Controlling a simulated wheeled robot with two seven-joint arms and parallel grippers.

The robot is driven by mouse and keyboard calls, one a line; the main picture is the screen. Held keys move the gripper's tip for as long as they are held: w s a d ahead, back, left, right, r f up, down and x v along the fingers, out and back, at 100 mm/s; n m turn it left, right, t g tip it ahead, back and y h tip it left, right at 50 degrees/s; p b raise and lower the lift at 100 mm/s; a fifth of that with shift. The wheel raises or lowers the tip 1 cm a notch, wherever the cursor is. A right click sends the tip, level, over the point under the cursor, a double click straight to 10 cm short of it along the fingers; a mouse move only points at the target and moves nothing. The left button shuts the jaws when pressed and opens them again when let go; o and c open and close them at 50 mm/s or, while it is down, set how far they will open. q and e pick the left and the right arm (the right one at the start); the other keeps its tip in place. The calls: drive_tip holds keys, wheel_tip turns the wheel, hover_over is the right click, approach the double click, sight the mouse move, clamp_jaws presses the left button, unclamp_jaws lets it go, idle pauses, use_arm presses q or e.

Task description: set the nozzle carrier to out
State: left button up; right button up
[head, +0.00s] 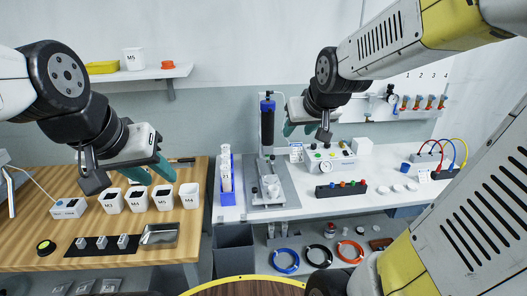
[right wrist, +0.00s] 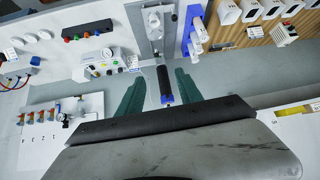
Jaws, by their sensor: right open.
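A bench device in the head view has a grey base plate (head: 287,190), an upright black cylinder (head: 267,125) with a blue cap and a light metal part at its foot. I cannot tell which part is the nozzle carrier, or its position. My right gripper (head: 299,130) is open and empty, to the right of the cylinder in the head view. In the right wrist view the black cylinder (right wrist: 164,82) appears between the teal fingers (right wrist: 161,76), without visible contact. My left gripper (head: 150,178) is open over the wooden table, above the white bins.
White bins (head: 137,199) and a metal tray (head: 159,235) stand on the wooden table (head: 30,215). A blue rack (head: 228,197) stands left of the device. A gauge box (head: 330,158) and a button strip (head: 341,189) stand to its right. Coloured hoses (head: 450,150) are farther right.

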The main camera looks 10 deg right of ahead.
sight(274, 157)
drive_tip(key=w+d+f+n+t, duration=0.1)
drive_tip(key=w+f, duration=0.3)
drive_tip(key=w, duration=0.4)
drive_tip(key=w+f+t+y, duration=0.1)
drive_tip(key=w+f+t, duration=0.1)
drive_tip(key=w+f, duration=0.35)
drive_tip(key=w+d+f+n+t, duration=0.1)
drive_tip(key=w+f, duration=0.1)
drive_tip(key=w, duration=0.7)
drive_tip(key=w+f+t+y, duration=0.2)
drive_tip(key=f, duration=0.6)
drive_tip(key=w+f+t+y, duration=0.2)
drive_tip(key=f+t, duration=0.1)
drive_tip(key=f, duration=0.6)
drive_tip(key=x, duration=0.8)
drive_tip(key=shift+a, duration=0.2)
